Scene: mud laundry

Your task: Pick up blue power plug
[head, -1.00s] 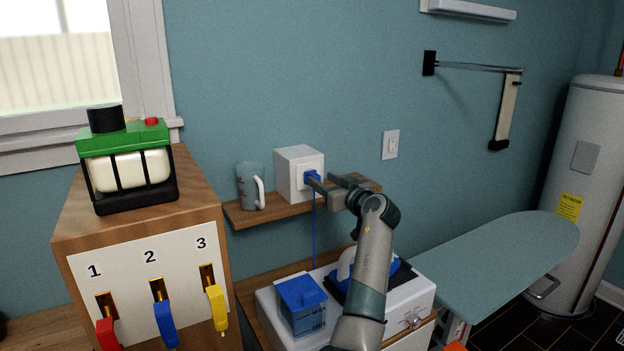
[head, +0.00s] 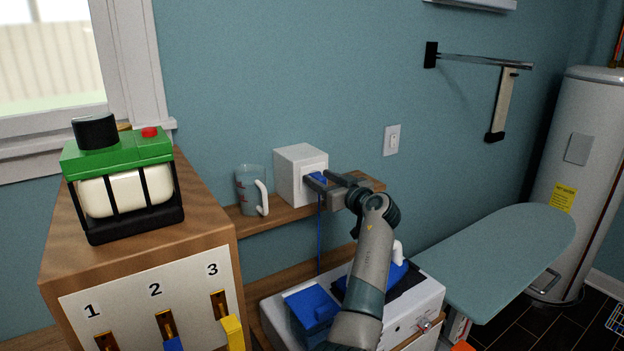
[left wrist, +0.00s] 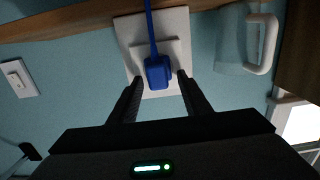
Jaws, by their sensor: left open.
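The blue power plug (left wrist: 158,72) sits against the face of a white box (left wrist: 186,26), its blue cord running away from it. In the head view the plug (head: 319,178) is partly hidden by my gripper, and the white box (head: 299,165) stands on a wooden wall shelf. My left gripper (head: 318,182) is at the front of the box. In the left wrist view my left gripper (left wrist: 155,80) is open, with one finger on each side of the plug and visible gaps between. My right gripper is not in view.
A measuring cup (head: 250,190) stands left of the box on the shelf (head: 275,222). The blue cord (head: 319,235) hangs down to a white appliance (head: 405,312) below. A wooden cabinet (head: 215,222) is at left, an ironing board (head: 500,255) at right.

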